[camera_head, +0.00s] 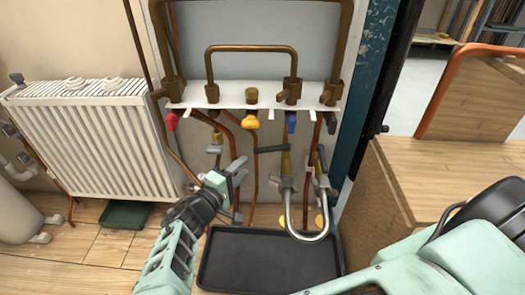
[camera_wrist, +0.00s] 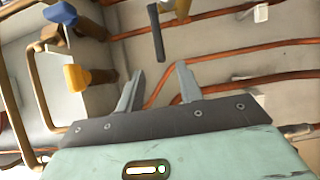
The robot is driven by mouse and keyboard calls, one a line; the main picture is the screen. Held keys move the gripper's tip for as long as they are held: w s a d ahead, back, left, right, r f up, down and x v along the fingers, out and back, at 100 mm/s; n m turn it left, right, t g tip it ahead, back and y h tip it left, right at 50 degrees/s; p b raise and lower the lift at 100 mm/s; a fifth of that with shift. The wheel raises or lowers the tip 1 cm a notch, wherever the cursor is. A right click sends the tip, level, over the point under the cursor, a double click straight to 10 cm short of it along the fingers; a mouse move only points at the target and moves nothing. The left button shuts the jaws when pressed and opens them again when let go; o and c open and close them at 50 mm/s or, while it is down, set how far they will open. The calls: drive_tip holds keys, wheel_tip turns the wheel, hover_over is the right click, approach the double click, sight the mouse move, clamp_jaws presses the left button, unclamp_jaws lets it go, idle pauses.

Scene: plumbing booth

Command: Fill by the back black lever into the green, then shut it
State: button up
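A long black lever (camera_head: 270,149) sticks out to the left from a brass valve above a silver U-shaped spout. A second dark lever (camera_head: 322,158) is just right of it, upright. I cannot tell for sure which is the back one. A black lever also shows in the wrist view (camera_wrist: 157,32), beyond my fingertips. My gripper (camera_head: 241,170) is open and empty, left of and below the long lever, apart from it. It also shows in the wrist view (camera_wrist: 160,72). A dark green tray (camera_head: 125,214) lies on the floor under the radiator; its inside is hard to see.
A black tray (camera_head: 270,262) lies under the spout (camera_head: 310,236). Red (camera_head: 172,121), yellow (camera_head: 250,122) and blue (camera_head: 291,122) handles hang under the white shelf (camera_head: 220,97). Copper pipes run down the wall. A wooden cabinet (camera_head: 450,180) stands at right, a white radiator (camera_head: 95,140) at left.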

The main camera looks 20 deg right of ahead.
sight(258, 153)
drive_tip(key=b+x, duration=0.2)
drive_tip(key=x, duration=0.7)
drive_tip(key=shift+w+d+f, duration=0.15)
drive_tip(key=shift+w+d, duration=0.05)
drive_tip(key=shift+d, duration=0.15)
drive_tip(key=shift+w+d+b, duration=0.35)
drive_tip(key=shift+w+d, duration=0.1)
drive_tip(key=shift+d, duration=0.1)
drive_tip(key=shift+c, duration=0.3)
clamp_jaws()
